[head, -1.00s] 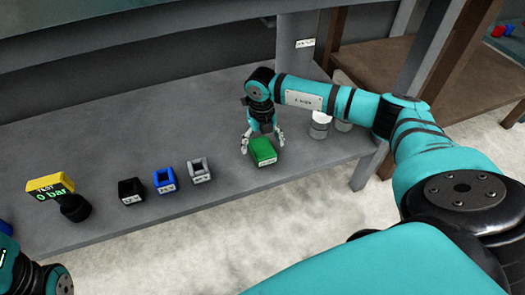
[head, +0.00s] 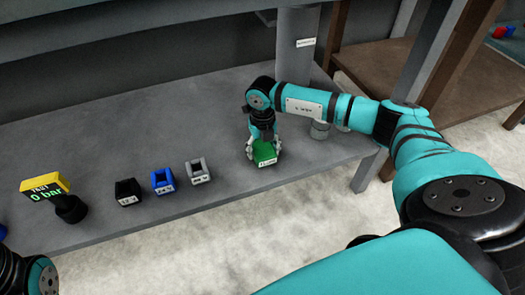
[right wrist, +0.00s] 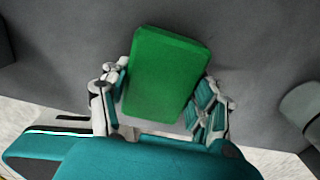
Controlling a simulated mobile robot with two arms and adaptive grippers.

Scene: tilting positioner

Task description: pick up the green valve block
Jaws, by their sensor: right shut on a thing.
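The green valve block (head: 265,154) sits near the right front of the grey bench, with a white label on its front. My right gripper (head: 263,149) comes down from above and is shut on it, one finger at each side. In the right wrist view the green block (right wrist: 168,72) fills the space between the fingers of the right gripper (right wrist: 161,98). I cannot tell whether the block is clear of the bench. My left gripper is out of view; only a piece of my left arm shows at the lower left.
Black (head: 128,192), blue (head: 163,181) and grey (head: 198,171) blocks stand in a row left of the green one. A yellow test gauge (head: 46,187) reading 0 bar stands further left. A pale cylinder (head: 320,129) stands just behind my right forearm. The bench (head: 120,130) behind the row is clear.

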